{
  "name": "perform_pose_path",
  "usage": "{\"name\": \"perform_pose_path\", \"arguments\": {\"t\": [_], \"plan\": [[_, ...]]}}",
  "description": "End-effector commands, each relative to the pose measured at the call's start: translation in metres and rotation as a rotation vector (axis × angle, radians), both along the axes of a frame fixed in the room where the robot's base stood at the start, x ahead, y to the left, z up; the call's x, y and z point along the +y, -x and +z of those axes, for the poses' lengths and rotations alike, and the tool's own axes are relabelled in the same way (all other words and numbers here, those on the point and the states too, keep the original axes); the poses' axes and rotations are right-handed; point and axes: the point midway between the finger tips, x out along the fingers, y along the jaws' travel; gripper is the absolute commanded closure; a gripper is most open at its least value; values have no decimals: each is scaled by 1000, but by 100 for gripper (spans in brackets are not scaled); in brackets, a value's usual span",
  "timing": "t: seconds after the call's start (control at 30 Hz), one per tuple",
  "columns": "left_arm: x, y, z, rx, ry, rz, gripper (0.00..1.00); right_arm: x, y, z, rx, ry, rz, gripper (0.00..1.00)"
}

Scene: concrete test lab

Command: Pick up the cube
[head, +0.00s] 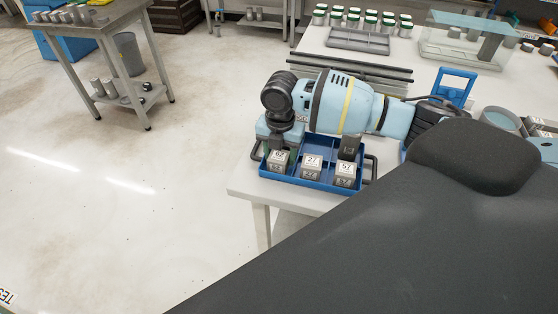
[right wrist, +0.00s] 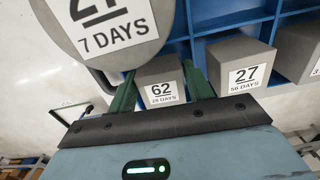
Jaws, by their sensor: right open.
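Three grey concrete cubes with white number labels sit along the near side of a blue tray (head: 322,184). The left cube (head: 280,161) is labelled 62, and it also shows in the right wrist view (right wrist: 162,72). The middle cube (head: 312,167) is labelled 27, also seen in the right wrist view (right wrist: 244,64). The right cube (head: 345,174) is at the tray's right end. My right gripper (head: 282,149) points down at the left end of the tray. In the right wrist view its green fingers (right wrist: 160,88) are open, one on each side of the 62 cube. Contact cannot be told. My left gripper is out of view.
A grey round-faced piece (right wrist: 105,25) labelled 7 DAYS looms close beside the left finger in the wrist view. A dark block (head: 349,147) stands at the tray's back right. The white table (head: 240,187) carries green-lidded jars (head: 353,20) and a clear box (head: 462,42) farther back.

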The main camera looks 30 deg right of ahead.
Motion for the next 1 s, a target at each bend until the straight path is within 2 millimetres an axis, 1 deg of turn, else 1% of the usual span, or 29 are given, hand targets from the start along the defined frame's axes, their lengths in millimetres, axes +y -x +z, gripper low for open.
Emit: {"name": "perform_pose_path", "arguments": {"t": [0.17,0.2,0.47,0.77,0.87,1.0], "plan": [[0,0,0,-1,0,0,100,0,0,0,0,0,0,49],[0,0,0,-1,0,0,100,0,0,0,-1,1,0,50],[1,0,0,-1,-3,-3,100,0,0,0,-1,1,0,84],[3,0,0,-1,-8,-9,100,0,0,2,-2,0,0,85],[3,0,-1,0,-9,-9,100,0,-1,7,-3,0,0,85],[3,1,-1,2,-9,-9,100,0,-1,20,-4,0,-1,85]]}}
